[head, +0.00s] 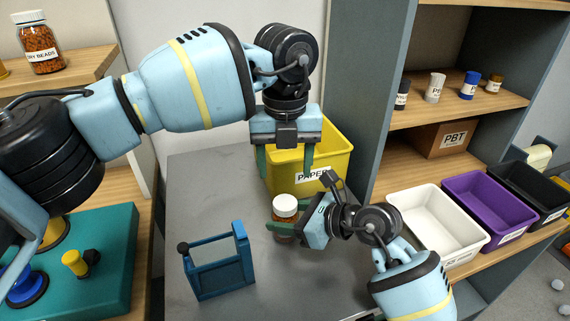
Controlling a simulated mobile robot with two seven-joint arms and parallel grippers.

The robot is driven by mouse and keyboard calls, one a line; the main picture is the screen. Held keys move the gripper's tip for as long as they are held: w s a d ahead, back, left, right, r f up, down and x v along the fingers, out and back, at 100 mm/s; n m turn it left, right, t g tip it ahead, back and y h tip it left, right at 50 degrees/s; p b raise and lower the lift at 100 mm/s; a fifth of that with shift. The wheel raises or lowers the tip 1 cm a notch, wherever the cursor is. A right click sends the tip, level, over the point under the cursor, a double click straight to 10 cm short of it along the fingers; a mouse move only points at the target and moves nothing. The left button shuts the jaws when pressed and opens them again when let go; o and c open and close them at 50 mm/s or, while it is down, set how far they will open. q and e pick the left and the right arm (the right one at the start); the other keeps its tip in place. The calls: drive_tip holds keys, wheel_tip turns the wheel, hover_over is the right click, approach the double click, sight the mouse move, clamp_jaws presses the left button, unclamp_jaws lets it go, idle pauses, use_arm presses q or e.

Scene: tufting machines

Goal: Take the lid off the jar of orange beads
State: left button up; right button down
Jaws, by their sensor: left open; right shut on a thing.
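A small jar (285,218) with an orange-brown body and a white lid (285,204) is upright over the grey table. The lid sits on the jar. My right gripper (286,226) comes in from the right and is shut around the jar's body, below the lid. Its fingers hide part of the jar, and I cannot tell whether the jar's base touches the table. My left gripper (285,171) points down, open and empty, above and behind the lid. Its two green fingers are apart and do not touch the lid.
A yellow bin (336,163) labelled PAPER stands behind the jar. A blue open frame (222,275) stands to the left on the grey table (190,190). White (412,205), purple (475,198) and black bins line the right shelf. Another bead jar (40,45) stands top left.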

use_arm(q)
drive_tip(key=m, duration=0.9)
drive_tip(key=shift+m, duration=0.3)
drive_tip(key=m, duration=1)
drive_tip(key=shift+m, duration=0.4)
drive_tip(key=m, duration=0.4)
drive_tip(key=shift+m, duration=0.3)
drive_tip(key=m, duration=1)
drive_tip(key=shift+m, duration=0.4)
drive_tip(key=m, duration=0.6)
